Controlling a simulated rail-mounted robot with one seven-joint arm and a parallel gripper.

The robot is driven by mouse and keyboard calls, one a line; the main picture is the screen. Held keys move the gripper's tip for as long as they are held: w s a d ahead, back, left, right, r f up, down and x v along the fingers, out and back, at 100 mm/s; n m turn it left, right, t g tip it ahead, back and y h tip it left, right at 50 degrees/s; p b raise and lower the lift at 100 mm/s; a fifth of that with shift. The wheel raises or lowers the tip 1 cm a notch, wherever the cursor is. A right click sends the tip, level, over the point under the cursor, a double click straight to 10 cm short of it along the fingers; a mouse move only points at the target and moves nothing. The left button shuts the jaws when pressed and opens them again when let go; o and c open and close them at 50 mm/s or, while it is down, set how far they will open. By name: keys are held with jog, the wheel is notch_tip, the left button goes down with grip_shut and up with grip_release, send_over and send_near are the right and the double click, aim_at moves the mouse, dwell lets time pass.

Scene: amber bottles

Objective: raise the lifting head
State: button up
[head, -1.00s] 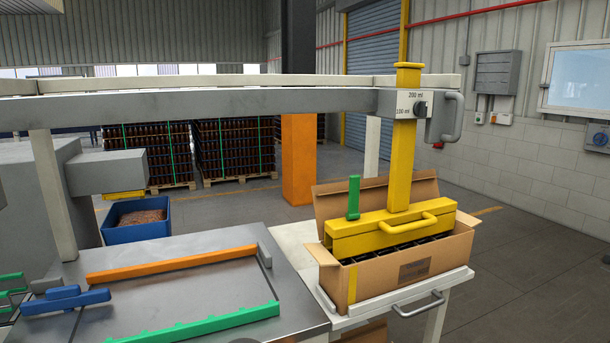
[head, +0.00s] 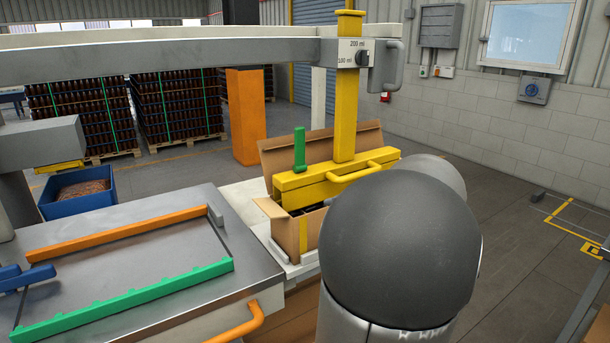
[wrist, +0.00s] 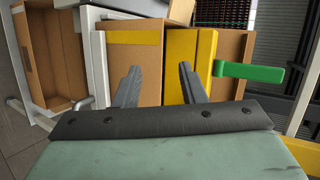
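The yellow lifting head (head: 305,183) sits low at the top of an open cardboard box (head: 287,232), on a yellow post (head: 345,110). Its yellow handle (head: 372,166) faces front, and a green lever (head: 299,150) stands upright on it. My dark arm hides the box's right part in the head view. In the wrist view, my gripper (wrist: 158,86) is open, its two fingers apart with nothing between them. Beyond the fingers are cardboard, the yellow lifting head (wrist: 190,50) and the green lever (wrist: 250,72). No contact can be made out.
A grey beam (head: 200,52) carries the post and a volume knob (head: 361,58). Left is a metal table (head: 125,245) with an orange rail (head: 130,232) and a green toothed rail (head: 125,290). The wrist view shows another open box (wrist: 50,60).

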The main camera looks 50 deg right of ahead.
jog(key=s+d+r+m+t+h, duration=0.2)
jog(key=s+d+r+m+h, duration=0.25)
jog(key=s+d, duration=0.65)
jog(key=shift+n+h, duration=0.25)
jog(key=shift+n, duration=0.2)
jog(key=p+x, duration=0.1)
jog(key=x, duration=0.5)
jog(key=p+x, duration=0.2)
jog(key=x, duration=0.4)
jog(key=r+p+x, duration=0.1)
jog(key=x, duration=0.5)
jog(key=shift+w+d+p, duration=0.25)
jog(key=shift+w+p, duration=0.1)
grip_shut()
